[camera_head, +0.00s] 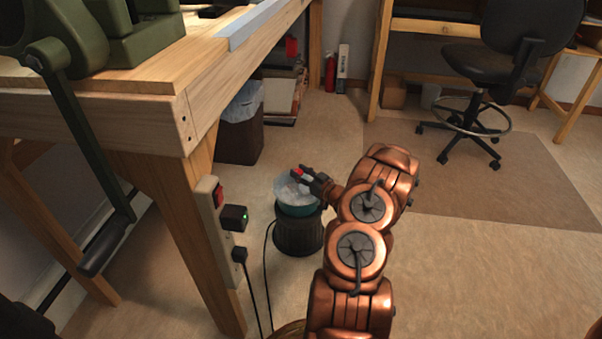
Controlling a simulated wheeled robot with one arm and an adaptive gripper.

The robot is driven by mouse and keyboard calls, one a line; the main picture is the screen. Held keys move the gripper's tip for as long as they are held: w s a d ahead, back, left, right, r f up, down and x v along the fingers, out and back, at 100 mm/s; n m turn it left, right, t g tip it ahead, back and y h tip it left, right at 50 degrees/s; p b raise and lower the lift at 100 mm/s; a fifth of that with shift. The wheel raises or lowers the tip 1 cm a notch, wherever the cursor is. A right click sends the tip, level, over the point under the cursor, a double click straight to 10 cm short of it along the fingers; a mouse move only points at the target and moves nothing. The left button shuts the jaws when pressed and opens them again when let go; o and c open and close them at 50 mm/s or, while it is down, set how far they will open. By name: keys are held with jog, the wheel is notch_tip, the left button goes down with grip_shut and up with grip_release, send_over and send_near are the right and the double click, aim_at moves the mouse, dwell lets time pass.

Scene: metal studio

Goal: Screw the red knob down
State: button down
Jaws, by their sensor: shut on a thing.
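The red knob (298,172) is a small red spot on top of a round tub with a pale, clear-looking lid (286,190) and a teal rim (297,210). The tub sits on a dark ribbed base (299,237) on the floor. My gripper (302,177) reaches in from the right at the end of my copper arm and is shut on the red knob, above the lid. The fingers are small and dark here and partly hide the knob. How far the knob is screwed down cannot be told.
A wooden workbench (150,122) with a green vise-like machine (65,40) stands at left. A power strip (212,205) hangs on its leg, with black cords (266,280) to the floor. A bin (240,133) stands behind the tub. The floor at right is open up to a stool (480,62).

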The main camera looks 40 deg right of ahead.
jog(key=shift+a+r+m+h+p, duration=0.1)
jog(key=shift+a+m+h+p, duration=0.05)
jog(key=shift+m+h+p, duration=0.2)
jog(key=m+h+p, duration=0.1)
jog(key=h+p, duration=0.1)
jog(key=h, duration=0.1)
jog(key=shift+w+a+r+m, duration=0.1)
jog(key=shift+a+m, duration=0.1)
jog(key=shift+m, duration=0.15)
jog(key=m+g+h+p, duration=0.1)
jog(key=h, duration=0.1)
jog(key=m+g+h+p, duration=0.1)
jog(key=m+h+p, duration=0.1)
jog(key=h, duration=0.1)
jog(key=shift+w+a+f+m, duration=0.1)
jog(key=shift+a+f+m, duration=0.1)
jog(key=shift+m, duration=0.1)
jog(key=shift+w+m+g+h, duration=0.1)
jog(key=shift+m+g+h, duration=1.05)
jog(key=shift+h, duration=0.4)
jog(key=shift+w+m+g+h+b, duration=0.1)
jog(key=shift+m+g+h+b, duration=1.15)
jog(key=shift+g, duration=0.2)
jog(key=shift+m+g+h, duration=0.3)
jog(key=shift+g+h, duration=0.05)
jog(key=shift+g, duration=0.15)
jog(key=c, duration=1)
grip_release()
jog(key=shift+o, duration=1.4)
